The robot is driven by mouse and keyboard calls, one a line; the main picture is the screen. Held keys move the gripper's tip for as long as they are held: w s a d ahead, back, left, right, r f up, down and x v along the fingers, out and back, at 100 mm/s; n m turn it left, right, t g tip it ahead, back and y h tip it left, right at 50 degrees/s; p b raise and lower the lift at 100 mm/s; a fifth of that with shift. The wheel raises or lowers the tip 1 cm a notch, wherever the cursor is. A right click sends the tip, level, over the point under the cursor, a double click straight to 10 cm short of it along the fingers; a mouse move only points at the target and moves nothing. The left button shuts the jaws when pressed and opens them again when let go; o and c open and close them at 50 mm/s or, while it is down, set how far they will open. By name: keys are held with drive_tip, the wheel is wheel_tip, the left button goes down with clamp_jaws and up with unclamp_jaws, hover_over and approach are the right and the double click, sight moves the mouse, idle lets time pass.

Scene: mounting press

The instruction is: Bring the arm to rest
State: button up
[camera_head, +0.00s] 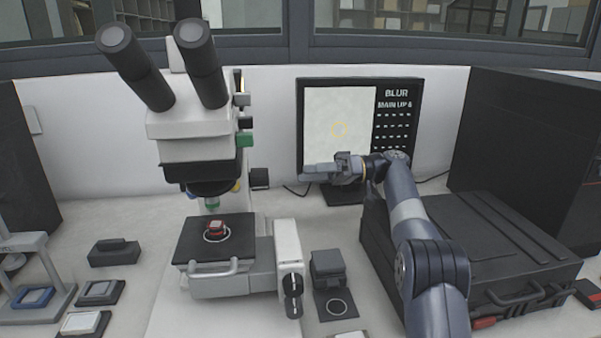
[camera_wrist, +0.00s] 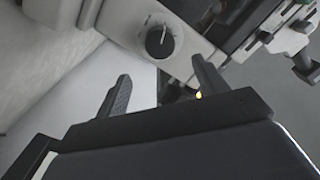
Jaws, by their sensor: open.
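My arm reaches up from the lower right in the head view, in front of the monitor (camera_head: 339,110). My gripper (camera_head: 306,172) is at its end, pointing left, in front of the monitor's lower edge. In the wrist view my gripper (camera_wrist: 163,88) shows two dark fingers spread well apart with nothing between them. Beyond them is a grey housing with a round dial (camera_wrist: 160,41).
A microscope (camera_head: 205,130) stands left of my gripper, with a small red piece (camera_head: 215,229) on its stage (camera_head: 190,250). A dark case (camera_head: 490,240) lies to the right. A small dark block (camera_head: 327,268) stands between. Several small trays are at lower left.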

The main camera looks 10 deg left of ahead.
sight(267, 177)
idle(0.3)
drive_tip(key=b+x, duration=0.2)
drive_tip(key=x, duration=0.9)
drive_tip(key=shift+d, duration=0.1)
